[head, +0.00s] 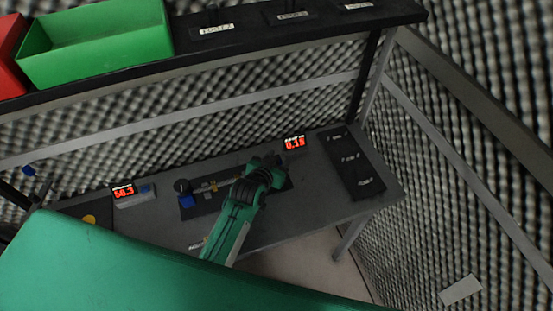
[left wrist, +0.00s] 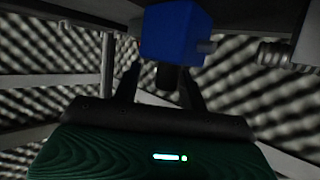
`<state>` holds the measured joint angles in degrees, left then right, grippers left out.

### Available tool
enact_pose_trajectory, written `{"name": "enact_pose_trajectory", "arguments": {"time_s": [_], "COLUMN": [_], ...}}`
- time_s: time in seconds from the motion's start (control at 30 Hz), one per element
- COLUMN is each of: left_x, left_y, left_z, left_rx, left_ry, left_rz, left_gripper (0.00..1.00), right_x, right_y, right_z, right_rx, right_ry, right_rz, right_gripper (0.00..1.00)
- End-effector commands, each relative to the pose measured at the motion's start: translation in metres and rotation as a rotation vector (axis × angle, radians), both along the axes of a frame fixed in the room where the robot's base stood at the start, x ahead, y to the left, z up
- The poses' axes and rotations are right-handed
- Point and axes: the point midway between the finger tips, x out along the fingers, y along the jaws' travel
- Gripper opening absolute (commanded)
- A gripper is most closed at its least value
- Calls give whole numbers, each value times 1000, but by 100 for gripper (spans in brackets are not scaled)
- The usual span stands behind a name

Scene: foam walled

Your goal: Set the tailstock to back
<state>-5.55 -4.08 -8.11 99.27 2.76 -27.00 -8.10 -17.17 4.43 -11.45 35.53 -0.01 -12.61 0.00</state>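A small lathe sits on the grey bench; its left part, with a dark knob and a blue block (head: 186,201), shows in the head view. My left arm covers its right part, and my left gripper (head: 268,163) is over that end. In the left wrist view a blue block (left wrist: 178,33), probably the tailstock, has a short grey spindle on its right side. A dark stub (left wrist: 167,76) hangs below it. The two dark fingers of my left gripper (left wrist: 160,82) stand apart on either side of the stub, with gaps visible. My right gripper is not in view.
Red displays read 58.3 (head: 123,191) and 0.15 (head: 294,143) on the bench (head: 300,204). A dark panel (head: 352,161) with several labelled items lies at the right end. A shelf (head: 260,50) above holds a green bin (head: 97,45). Foam walls surround the bench.

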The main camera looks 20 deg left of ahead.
Motion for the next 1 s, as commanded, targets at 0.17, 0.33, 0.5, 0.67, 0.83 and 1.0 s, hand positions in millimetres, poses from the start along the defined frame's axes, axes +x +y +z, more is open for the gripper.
{"name": "enact_pose_trajectory", "arguments": {"time_s": [0.17, 0.33, 0.5, 0.67, 0.83, 1.0], "left_x": [-2, -16, -43, -71, -98, -116], "left_y": [1, 4, 9, 14, 18, 21], "left_z": [0, 4, 14, 26, 38, 47], "left_rx": [1, 3, 2, 1, 2, 1], "left_ry": [1, 0, 1, 1, 1, 1], "left_rz": [1, 1, 0, 1, -1, 0], "left_gripper": [43, 43, 43, 43, 43, 43], "right_x": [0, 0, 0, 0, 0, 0], "right_y": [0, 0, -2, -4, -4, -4], "right_z": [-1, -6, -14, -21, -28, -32], "right_rx": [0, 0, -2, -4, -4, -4], "right_ry": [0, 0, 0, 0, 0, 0], "right_rz": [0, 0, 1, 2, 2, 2], "right_gripper": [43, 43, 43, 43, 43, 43]}}
